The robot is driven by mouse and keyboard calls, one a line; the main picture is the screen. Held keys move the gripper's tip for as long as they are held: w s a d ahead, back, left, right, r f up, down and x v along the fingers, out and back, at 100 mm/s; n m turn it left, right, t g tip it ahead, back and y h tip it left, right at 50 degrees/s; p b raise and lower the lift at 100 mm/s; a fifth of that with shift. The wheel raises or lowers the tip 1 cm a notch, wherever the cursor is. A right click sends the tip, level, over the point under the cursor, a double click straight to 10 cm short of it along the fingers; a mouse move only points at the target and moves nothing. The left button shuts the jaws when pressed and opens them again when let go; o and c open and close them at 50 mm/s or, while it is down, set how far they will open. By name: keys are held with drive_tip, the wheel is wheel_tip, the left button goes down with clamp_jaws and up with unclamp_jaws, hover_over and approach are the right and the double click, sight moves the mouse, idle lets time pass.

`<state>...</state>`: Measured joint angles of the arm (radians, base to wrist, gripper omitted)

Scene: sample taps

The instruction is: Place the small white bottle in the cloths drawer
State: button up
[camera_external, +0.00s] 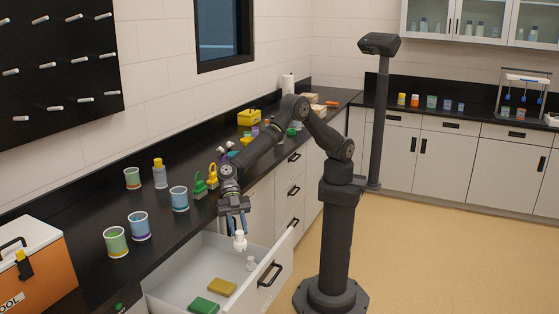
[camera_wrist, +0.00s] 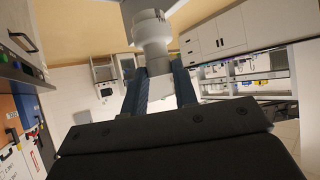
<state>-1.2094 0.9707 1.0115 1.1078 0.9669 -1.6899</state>
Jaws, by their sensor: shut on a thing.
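The small white bottle (camera_external: 240,241) hangs below my gripper (camera_external: 237,228), which is shut on it. In the wrist view the bottle (camera_wrist: 152,32) shows large between the two fingers of my gripper (camera_wrist: 158,68). The open cloths drawer (camera_external: 185,277) lies below, with a folded green cloth (camera_external: 204,305) and a folded yellow cloth (camera_external: 222,287) in it. The bottle is above the drawer's inside, towards its back right part.
The drawer front with its dark handle (camera_external: 270,274) sticks out from the black counter (camera_external: 82,252). Cups (camera_external: 140,226), a yellow-capped bottle (camera_external: 159,173) and padlocks (camera_external: 206,182) stand on the counter. An orange cooler box (camera_external: 45,275) is at the left.

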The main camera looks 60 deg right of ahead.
wheel_tip(320, 180, down, 24)
drive_tip(key=shift+f, duration=0.1)
idle(0.3)
drive_tip(key=shift+f, duration=0.15)
drive_tip(key=o, duration=1)
drive_tip(key=shift+w+d+r, duration=0.1)
drive_tip(key=shift+w+r, duration=0.05)
drive_tip(key=shift+r, duration=0.2)
drive_tip(key=v, duration=0.7)
